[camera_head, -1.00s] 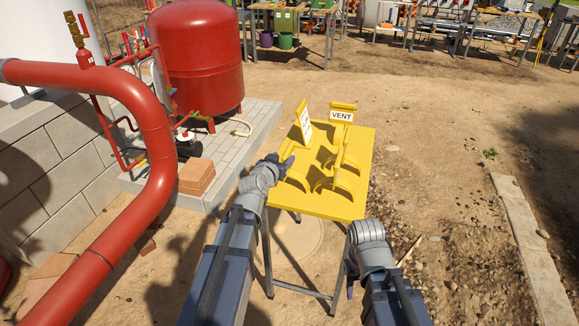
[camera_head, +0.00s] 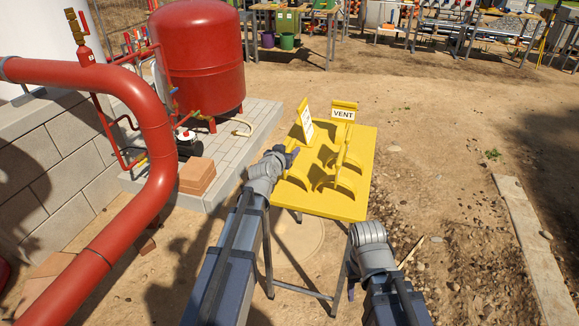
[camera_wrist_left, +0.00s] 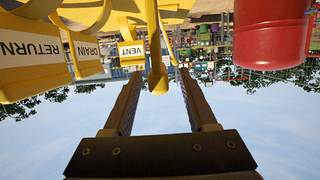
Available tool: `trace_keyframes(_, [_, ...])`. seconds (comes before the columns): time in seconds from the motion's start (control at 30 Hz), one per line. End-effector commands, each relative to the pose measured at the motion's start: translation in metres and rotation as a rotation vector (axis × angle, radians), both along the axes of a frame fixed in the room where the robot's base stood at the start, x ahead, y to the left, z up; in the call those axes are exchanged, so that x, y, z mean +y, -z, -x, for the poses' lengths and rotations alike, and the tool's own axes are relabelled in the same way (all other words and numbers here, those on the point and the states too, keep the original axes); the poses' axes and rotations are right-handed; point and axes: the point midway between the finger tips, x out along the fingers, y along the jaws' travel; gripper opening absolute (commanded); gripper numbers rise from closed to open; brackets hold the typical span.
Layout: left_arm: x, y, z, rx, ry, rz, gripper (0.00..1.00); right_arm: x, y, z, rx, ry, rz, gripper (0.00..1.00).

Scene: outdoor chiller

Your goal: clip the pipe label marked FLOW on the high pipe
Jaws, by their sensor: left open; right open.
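Yellow clip labels stand on a yellow table (camera_head: 358,200). One reads VENT (camera_head: 343,113); a tilted label (camera_head: 305,122) left of it has unreadable text. In the left wrist view, which is upside down, I read RETURN (camera_wrist_left: 30,50), DRAIN (camera_wrist_left: 88,50) and VENT (camera_wrist_left: 130,50). An edge-on yellow label (camera_wrist_left: 158,78) shows between my left fingertips, its face hidden. No FLOW text is legible. My left gripper (camera_head: 291,157) is open at the table's left edge. My right gripper (camera_head: 351,288) is open, low by the table's front right, mostly hidden. A thick red pipe (camera_head: 110,85) runs high at left, then bends down.
A red tank (camera_head: 200,60) stands on a paved slab (camera_head: 225,150) behind the pipe. Bricks (camera_head: 196,175) lie on the slab's near edge. A block wall (camera_head: 50,160) is at left. The dirt ground right of the table is open, with a stone kerb (camera_head: 530,245) farther right.

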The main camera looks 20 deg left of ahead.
Motion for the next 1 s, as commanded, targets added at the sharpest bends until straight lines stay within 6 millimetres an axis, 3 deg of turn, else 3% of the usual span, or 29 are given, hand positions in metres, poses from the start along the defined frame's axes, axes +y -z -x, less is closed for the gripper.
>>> trace_keyframes(0.1, [-0.0006,0.0067,-0.0186,0.000,0.000,0.001,0.57,0.0000,0.0066,0.0000,0.000,0.000,0.000,0.50])
trace_keyframes(0.37, [-0.0009,0.0059,-0.0191,0.000,0.000,0.001,0.56,0.0000,0.0059,0.0001,0.000,0.000,0.000,0.50])
trace_keyframes(0.87, [-0.0007,0.0060,-0.0190,0.000,0.000,0.001,0.00,0.0001,0.0059,0.0000,0.000,0.000,0.000,0.50])
trace_keyframes(1.0, [-0.0007,0.0060,-0.0190,0.000,0.000,0.001,0.00,0.0001,0.0059,0.0000,0.000,0.000,0.000,0.50])
